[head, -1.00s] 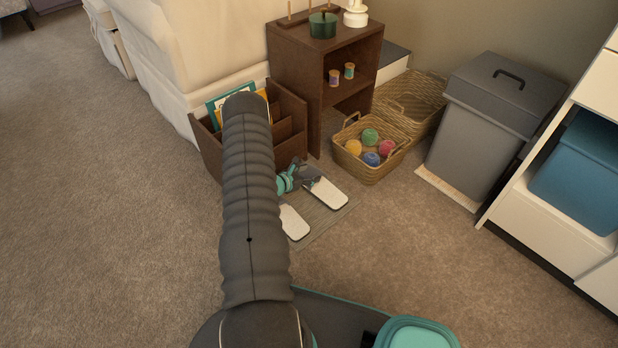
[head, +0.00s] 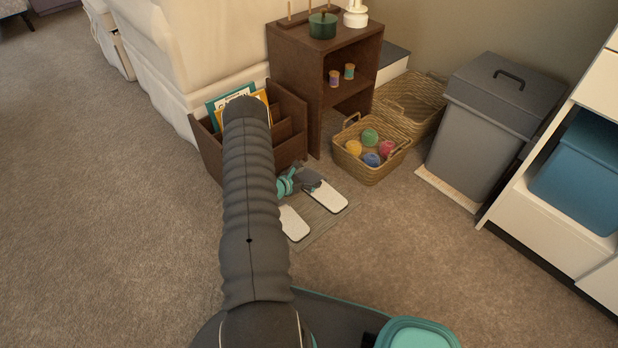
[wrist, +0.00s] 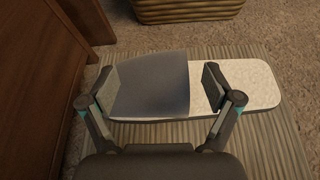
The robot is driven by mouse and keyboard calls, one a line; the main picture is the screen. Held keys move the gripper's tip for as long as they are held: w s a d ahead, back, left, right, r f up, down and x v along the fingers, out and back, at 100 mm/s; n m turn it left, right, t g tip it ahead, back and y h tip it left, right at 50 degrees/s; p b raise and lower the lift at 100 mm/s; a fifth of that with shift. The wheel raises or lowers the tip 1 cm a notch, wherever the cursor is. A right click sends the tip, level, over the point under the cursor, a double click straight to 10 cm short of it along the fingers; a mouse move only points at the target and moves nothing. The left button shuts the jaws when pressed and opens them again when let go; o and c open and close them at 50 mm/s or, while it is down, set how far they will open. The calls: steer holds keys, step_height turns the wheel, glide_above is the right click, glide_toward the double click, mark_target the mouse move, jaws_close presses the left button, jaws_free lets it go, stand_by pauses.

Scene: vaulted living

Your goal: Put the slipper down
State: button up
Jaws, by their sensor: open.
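Two slippers with pale soles and grey uppers lie on a striped mat (head: 322,228). The right slipper (head: 327,197) lies flat on the mat. In the wrist view its grey upper (wrist: 152,85) sits between my fingers and its pale sole (wrist: 250,85) extends to the right. The other slipper (head: 293,223) is partly hidden behind my arm. My gripper (wrist: 154,90) is open, with one finger on each side of the grey upper; it also shows at the slipper in the head view (head: 290,184). Whether a finger touches the upper I cannot tell.
A brown wooden rack (head: 291,118) with books and a brown shelf unit (head: 312,85) stand close behind the mat. A wicker basket (head: 366,165) of coloured balls is to the right. A grey bin (head: 480,130) stands farther right. Carpet in front is clear.

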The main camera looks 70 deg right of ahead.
steer(key=p+v, duration=0.1)
steer(key=v, duration=1.1)
steer(key=w+a+r+m+y, duration=0.1)
steer(key=w+a+r+m, duration=0.25)
steer(key=a+r, duration=0.45)
steer(key=w+a+r+m+t+y, duration=0.1)
steer(key=w+a+r+m, duration=0.2)
steer(key=r, duration=0.9)
steer(key=w+a+r+m+y, duration=0.1)
steer(key=w+a+r+m, duration=0.1)
steer(key=w+a+r, duration=0.6)
steer(key=s+a+r+m+t+y, duration=0.1)
steer(key=s+a+r+t+y, duration=0.1)
steer(key=a+r, duration=0.4)
steer(key=s+a+r+m+t+y, duration=0.1)
steer(key=s+a+r+t+y, duration=0.2)
steer(key=a, duration=1.4)
steer(key=s+a+r+m+t+y, duration=0.1)
steer(key=s+a+r+t+y, duration=0.2)
steer(key=a+r+t, duration=0.3)
steer(key=a+r, duration=0.3)
steer(key=a, duration=0.3)
steer(key=shift+s+y, duration=0.2)
steer(key=shift+y, duration=0.2)
steer(key=shift+d, duration=0.1)
